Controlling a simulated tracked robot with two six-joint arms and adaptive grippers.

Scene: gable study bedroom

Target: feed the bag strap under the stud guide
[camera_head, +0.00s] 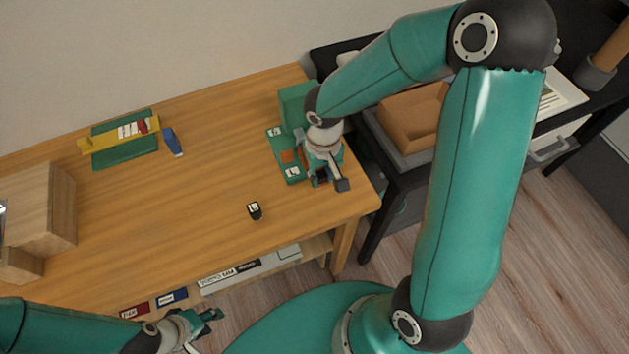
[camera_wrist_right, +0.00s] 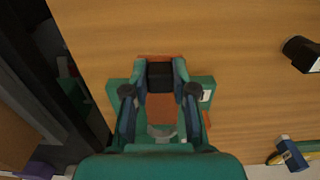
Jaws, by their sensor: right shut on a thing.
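My right gripper (camera_head: 331,183) is low over the desk's right end, beside a green board (camera_head: 275,132) with white labels and an orange-brown patch. In the right wrist view its fingers (camera_wrist_right: 160,76) are closed on a small black block, which seems to be the end of the orange-brown bag strap (camera_wrist_right: 160,108). The strap lies between the fingers, over the green board (camera_wrist_right: 204,82). The stud guide cannot be picked out clearly; the gripper hides part of the board. My left gripper (camera_head: 208,316) is empty-looking near the desk's front, its jaws unclear.
A small black item (camera_head: 254,211) stands on the wooden desk (camera_head: 190,210). A yellow bar (camera_head: 97,143) on a green pad and a blue item (camera_head: 173,142) lie at the back left. A wooden box (camera_head: 47,205) stands left.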

